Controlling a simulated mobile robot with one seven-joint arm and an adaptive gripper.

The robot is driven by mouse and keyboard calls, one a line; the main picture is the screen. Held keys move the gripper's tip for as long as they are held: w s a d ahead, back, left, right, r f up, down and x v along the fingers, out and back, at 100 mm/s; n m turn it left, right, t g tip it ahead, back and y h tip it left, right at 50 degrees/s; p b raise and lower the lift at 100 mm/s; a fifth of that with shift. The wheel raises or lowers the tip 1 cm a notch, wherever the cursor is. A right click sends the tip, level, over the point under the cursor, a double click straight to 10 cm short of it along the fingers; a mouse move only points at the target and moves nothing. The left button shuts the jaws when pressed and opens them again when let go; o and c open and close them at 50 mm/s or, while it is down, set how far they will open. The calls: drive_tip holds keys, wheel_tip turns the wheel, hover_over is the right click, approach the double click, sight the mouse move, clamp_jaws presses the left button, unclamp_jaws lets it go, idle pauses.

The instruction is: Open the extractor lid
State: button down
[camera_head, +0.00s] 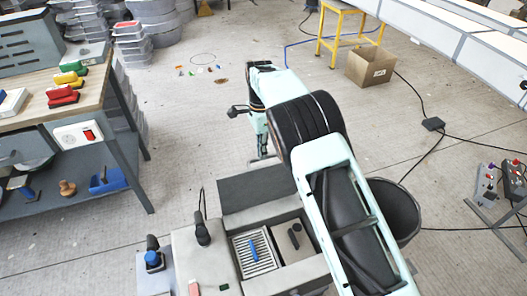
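I cannot identify an extractor lid with certainty. My mint and black arm reaches forward from the lower right. My gripper (262,156) points down over the bare floor, beyond the grey units at the bottom. It is small and partly hidden by the arm, so I cannot tell whether its fingers are open or shut. No held object shows.
Several coloured clamps (65,88) lie on the bench. Stacked grey moulds (132,45) stand behind it. A yellow stand (342,32) and cardboard box (371,66) are at the back right. Black cables cross the right floor near a control stand (507,185). The middle floor is mostly clear.

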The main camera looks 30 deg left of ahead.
drive_tip(key=c, duration=2.3)
unclamp_jaws()
drive_tip(key=shift+s+d+f, duration=0.1)
drive_tip(key=shift+s+f, duration=0.15)
drive_tip(key=shift+f, duration=0.35)
drive_tip(key=shift+s+d+f, duration=0.1)
drive_tip(key=shift+s+f, duration=0.1)
drive_tip(key=shift+f, duration=0.4)
drive_tip(key=shift+c, duration=0.2)
drive_tip(key=shift+o, duration=1.3)
drive_tip(key=shift+w+a+f, duration=0.15)
drive_tip(key=shift+a+f, duration=0.05)
drive_tip(key=shift+f, duration=0.05)
drive_tip(key=shift+o, duration=0.3)
drive_tip(key=shift+w+a+f, duration=0.15)
drive_tip(key=shift+w+a, duration=0.05)
drive_tip(key=shift+d+r, duration=0.25)
drive_tip(key=shift+r, duration=0.2)
drive_tip(key=shift+w+a+r, duration=0.1)
drive_tip(key=shift+r, duration=0.25)
wheel_tip(320, 180, up, 11)
drive_tip(key=shift+w+a, duration=0.15)
drive_tip(key=shift+a, duration=0.15)
drive_tip(key=shift+r, duration=0.1)
drive_tip(key=shift+c, duration=0.4)
